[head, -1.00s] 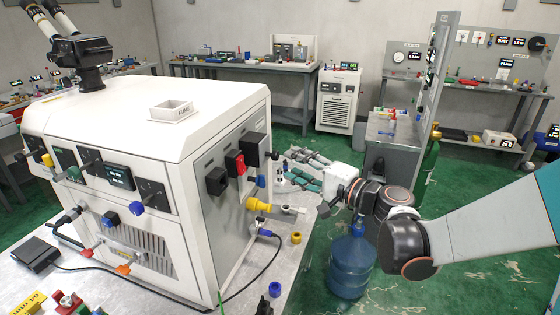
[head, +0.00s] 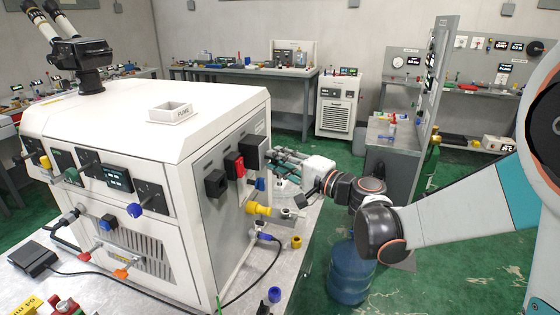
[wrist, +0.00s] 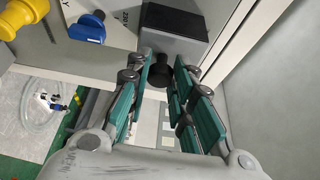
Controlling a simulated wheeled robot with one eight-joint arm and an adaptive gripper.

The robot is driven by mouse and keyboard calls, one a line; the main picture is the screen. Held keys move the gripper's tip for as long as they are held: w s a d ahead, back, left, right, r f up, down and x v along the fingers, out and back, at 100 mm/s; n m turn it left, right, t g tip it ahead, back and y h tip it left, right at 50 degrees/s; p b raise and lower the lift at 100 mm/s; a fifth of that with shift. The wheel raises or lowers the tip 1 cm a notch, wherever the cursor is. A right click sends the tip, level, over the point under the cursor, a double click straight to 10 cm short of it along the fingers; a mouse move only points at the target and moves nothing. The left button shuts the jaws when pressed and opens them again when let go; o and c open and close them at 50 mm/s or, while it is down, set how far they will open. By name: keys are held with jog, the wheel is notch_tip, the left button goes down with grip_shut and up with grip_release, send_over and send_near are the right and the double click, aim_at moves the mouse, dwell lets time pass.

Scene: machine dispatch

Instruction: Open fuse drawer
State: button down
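A black box with a round knob is on the side panel of the white machine (head: 130,115), near its back edge. It looks like the fuse drawer (head: 252,155), but I read no label on it. In the wrist view the box (wrist: 172,32) is dark and its black knob (wrist: 160,76) sticks out toward me. My gripper (head: 272,154) reaches it from the right. In the wrist view my gripper (wrist: 163,62) is open, with one teal-padded finger on each side of the knob. I cannot tell whether either finger touches it.
Red (head: 234,165) and black (head: 215,182) blocks sit beside the box on the panel. A yellow fitting (head: 257,208) and a blue knob (wrist: 87,29) are below it. A blue water jug (head: 350,272) stands below my arm.

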jog(key=d, duration=0.1)
jog(key=s+d, duration=0.1)
jog(key=d, duration=0.2)
jog(key=shift+s+d, duration=0.4)
jog(key=c, duration=1.4)
grip_release()
jog(key=v, duration=1.2)
